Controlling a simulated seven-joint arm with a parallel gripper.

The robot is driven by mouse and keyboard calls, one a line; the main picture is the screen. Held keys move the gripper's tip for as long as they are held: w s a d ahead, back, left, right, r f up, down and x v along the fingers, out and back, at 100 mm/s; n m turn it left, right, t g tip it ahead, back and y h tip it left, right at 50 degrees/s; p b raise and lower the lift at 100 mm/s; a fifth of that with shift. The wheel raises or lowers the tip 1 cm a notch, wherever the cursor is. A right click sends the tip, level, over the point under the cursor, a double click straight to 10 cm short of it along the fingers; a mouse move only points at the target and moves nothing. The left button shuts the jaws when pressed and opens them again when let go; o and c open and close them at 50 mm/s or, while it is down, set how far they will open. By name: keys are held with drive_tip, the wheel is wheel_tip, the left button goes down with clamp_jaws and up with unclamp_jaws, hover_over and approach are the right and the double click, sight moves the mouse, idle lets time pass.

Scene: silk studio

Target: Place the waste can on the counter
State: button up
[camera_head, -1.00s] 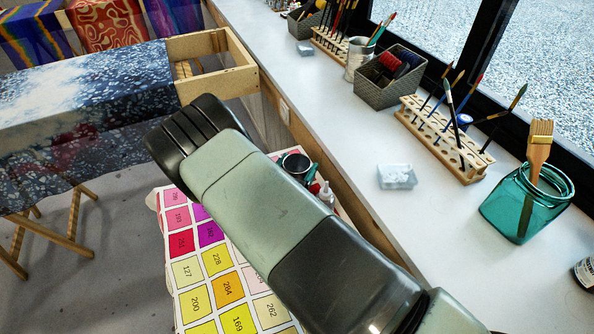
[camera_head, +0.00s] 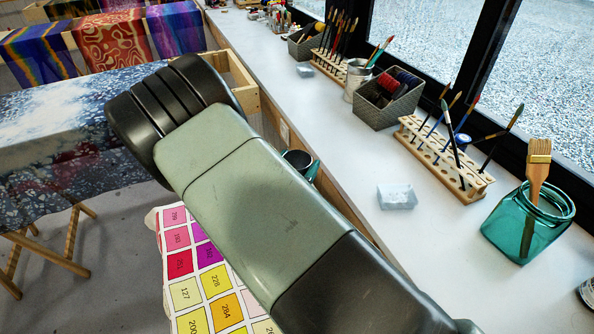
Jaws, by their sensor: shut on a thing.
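The waste can (camera_head: 297,159), a small round can with a dark inside, shows only in part behind my arm. It appears upright, by the front edge of the counter (camera_head: 345,130), on the side away from the window. A teal part of my gripper (camera_head: 312,172) shows at the can's right side, and the gripper is shut on the can. My large green and black arm hides most of the gripper, the can's lower part and whatever is under it.
Bare counter lies left of the dish. A numbered colour chart (camera_head: 190,265) lies below left.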

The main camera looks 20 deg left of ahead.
drive_tip(key=shift+r, duration=0.35)
drive_tip(key=w+d+r+m+h, duration=0.1)
drive_tip(key=w+d+r+h, duration=0.1)
drive_tip(key=w+d+r, duration=0.8)
drive_tip(key=shift+m, duration=0.3)
drive_tip(key=shift+w+d+f, duration=0.1)
drive_tip(key=shift+w+f, duration=0.25)
drive_tip(key=shift+f, duration=1.3)
drive_tip(key=shift+w+f, duration=0.4)
drive_tip(key=shift+f, duration=1.3)
drive_tip(key=shift+w+d+f, duration=0.1)
drive_tip(key=shift+w+f, duration=0.25)
drive_tip(key=shift+f, duration=1.3)
drive_tip(key=shift+f, duration=0.1)
drive_tip(key=o, duration=1.7)
drive_tip(key=shift+f, duration=0.1)
